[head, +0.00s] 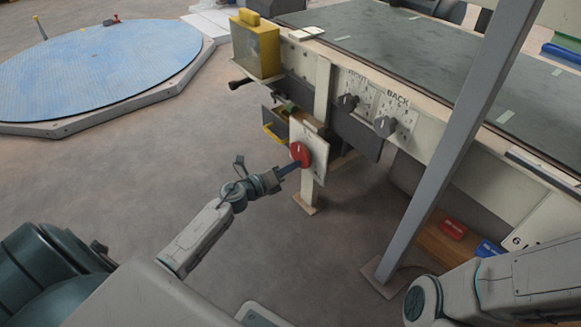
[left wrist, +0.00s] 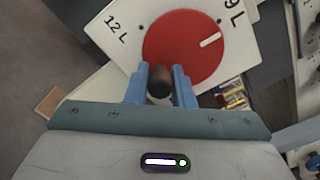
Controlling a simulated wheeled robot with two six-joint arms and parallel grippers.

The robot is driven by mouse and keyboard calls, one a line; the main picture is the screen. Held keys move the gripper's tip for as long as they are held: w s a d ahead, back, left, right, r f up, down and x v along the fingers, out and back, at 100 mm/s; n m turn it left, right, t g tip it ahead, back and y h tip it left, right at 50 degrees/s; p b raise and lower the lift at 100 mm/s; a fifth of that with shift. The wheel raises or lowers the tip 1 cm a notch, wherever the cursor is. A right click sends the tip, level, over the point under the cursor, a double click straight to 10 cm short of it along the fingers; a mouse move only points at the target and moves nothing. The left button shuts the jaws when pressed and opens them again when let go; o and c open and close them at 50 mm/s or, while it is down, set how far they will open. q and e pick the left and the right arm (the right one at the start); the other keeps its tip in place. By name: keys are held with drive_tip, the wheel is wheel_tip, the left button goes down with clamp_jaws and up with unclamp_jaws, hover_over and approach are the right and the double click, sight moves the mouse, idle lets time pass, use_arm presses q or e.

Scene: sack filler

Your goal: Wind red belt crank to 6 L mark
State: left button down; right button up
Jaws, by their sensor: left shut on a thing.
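The red belt crank is a red disc (head: 298,153) on a white plate (head: 318,160) at the front of the conveyor frame. In the left wrist view, the red disc (left wrist: 180,55) has a white pointer line (left wrist: 210,40) directed toward the side of the 9 L mark (left wrist: 234,14). The 12 L mark (left wrist: 115,29) is left of the disc; no 6 L mark is readable. My left gripper (head: 287,170) is at the disc's lower left. In the left wrist view, its blue fingers (left wrist: 160,84) are shut on the dark brown crank handle (left wrist: 160,80). My right gripper is out of view.
A yellow box (head: 255,48) is above left. A grey post (head: 455,145) stands to the right. A blue round platform (head: 95,65) lies at the far left. The floor left of the crank is clear.

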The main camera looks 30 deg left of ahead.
use_arm(q)
drive_tip(key=shift+w+r, duration=0.1)
drive_tip(key=shift+a+m+b, duration=0.1)
drive_tip(key=shift+m+b, duration=0.4)
drive_tip(key=shift+b, duration=0.1)
drive_tip(key=shift+w+a+m+b, duration=0.15)
drive_tip(key=shift+m+b, duration=0.2)
drive_tip(key=shift+m, duration=0.55)
drive_tip(key=shift+r, duration=0.15)
